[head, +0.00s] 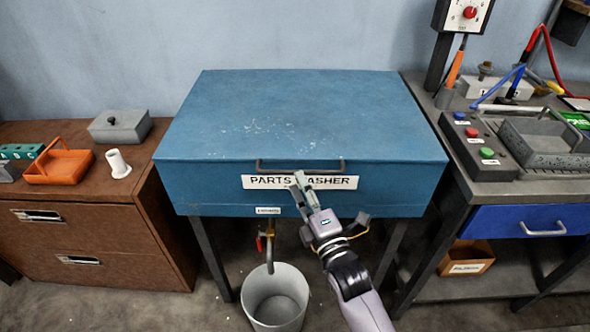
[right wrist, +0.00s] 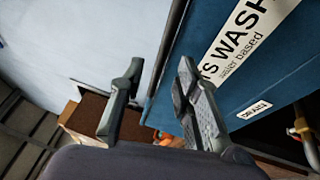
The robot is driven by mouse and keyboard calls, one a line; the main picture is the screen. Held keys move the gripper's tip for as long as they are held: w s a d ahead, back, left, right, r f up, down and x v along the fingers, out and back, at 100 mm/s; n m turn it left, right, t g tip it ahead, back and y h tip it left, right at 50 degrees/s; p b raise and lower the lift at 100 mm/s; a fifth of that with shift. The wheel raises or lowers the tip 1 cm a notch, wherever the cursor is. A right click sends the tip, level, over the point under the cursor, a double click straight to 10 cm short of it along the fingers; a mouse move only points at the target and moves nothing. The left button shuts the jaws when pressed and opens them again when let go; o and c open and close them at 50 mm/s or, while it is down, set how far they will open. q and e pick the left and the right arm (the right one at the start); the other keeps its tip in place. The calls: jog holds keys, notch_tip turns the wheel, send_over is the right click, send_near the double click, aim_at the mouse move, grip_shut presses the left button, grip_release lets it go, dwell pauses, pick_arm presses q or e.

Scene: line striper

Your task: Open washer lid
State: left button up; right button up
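The blue parts washer (head: 300,203) stands against the wall with its flat lid (head: 290,115) down. A dark bar handle (head: 270,168) runs along the lid's front edge, above the white "PARTS WASHER" label (head: 262,182). My right gripper (head: 302,181) is in front of the label, just below the right half of the handle, and covers some of the lettering. In the right wrist view the gripper (right wrist: 158,72) has its fingers apart with nothing held between them. The label (right wrist: 236,40) and blue front are to the right there. Whether the fingers touch the handle is unclear. My left gripper is out of view.
A grey bucket (head: 275,298) stands under the drain pipe (head: 269,250). A brown cabinet (head: 95,240) with an orange tray (head: 60,164) is at left. A workbench with a control box (head: 478,145) and grey tray (head: 540,150) is at right. The lid top is clear.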

jog(key=shift+x, duration=2.35)
grip_shut()
